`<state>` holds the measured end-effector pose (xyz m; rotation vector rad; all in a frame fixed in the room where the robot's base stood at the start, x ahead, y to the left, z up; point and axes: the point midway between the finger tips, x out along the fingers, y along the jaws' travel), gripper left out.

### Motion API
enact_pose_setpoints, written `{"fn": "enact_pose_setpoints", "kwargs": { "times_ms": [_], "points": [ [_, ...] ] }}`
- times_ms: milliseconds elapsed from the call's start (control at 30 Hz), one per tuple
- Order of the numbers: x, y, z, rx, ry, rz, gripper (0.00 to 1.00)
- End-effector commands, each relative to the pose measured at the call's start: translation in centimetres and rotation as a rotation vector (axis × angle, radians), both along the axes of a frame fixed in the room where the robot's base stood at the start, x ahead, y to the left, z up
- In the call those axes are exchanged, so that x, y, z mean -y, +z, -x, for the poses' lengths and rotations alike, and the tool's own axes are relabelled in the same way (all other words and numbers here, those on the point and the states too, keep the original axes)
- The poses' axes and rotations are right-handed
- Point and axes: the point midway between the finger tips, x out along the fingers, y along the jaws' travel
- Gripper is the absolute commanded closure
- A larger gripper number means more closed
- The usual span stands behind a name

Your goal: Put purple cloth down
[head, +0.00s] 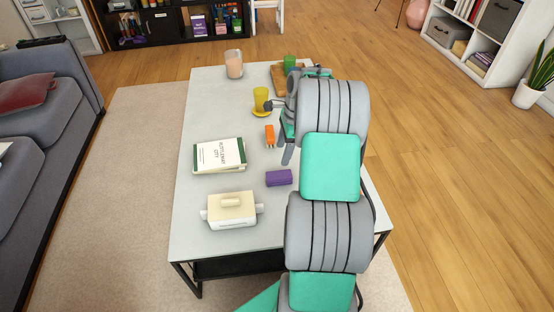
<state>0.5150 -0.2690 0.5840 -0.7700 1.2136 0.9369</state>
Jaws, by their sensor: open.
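The purple cloth (279,178) lies on the light grey table (205,110) as a small folded block, to the right of the table's middle. My gripper (280,131) is over the table beyond the cloth, partly hidden by my arm. It is open and apart from the cloth. Nothing shows held in it.
A small orange item (270,136) lies close to my gripper. A yellow cup (261,99), a candle glass (233,64) and a green cup (289,64) stand farther back. Books (219,155) and a lidded cream dish (231,212) are at left. The table's left back is clear.

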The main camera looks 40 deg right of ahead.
Motion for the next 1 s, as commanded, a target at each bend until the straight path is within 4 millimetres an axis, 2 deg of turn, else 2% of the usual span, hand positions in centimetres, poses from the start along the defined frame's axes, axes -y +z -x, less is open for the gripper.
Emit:
{"fn": "enact_pose_setpoints", "kwargs": {
  "times_ms": [67,133,167,233,300,400,500,600,700,933,1000],
  "points": [
    [-1.6,1.4,-0.1,0.015,0.076,0.015,0.34],
    [-4.8,3.3,0.1,0.044,0.238,0.048,0.34],
    [-6.7,4.3,0.4,0.060,0.335,0.067,0.34],
    [-11.8,6.8,2.0,0.104,0.610,0.121,0.34],
    [-16.8,8.5,4.9,0.146,0.918,0.182,0.34],
    [-22.2,9.5,9.9,0.197,1.342,0.267,0.34],
    [-25.3,9.1,14.5,0.228,1.686,0.333,0.34],
    [-26.5,8.4,17.3,0.241,1.895,0.374,0.34],
    [-27.0,8.0,18.3,0.244,1.978,0.388,0.34],
    [-27.0,8.0,18.3,0.244,1.981,0.387,0.34],
    [-27.0,8.7,18.2,0.245,1.980,0.388,0.34]
  ]
}}
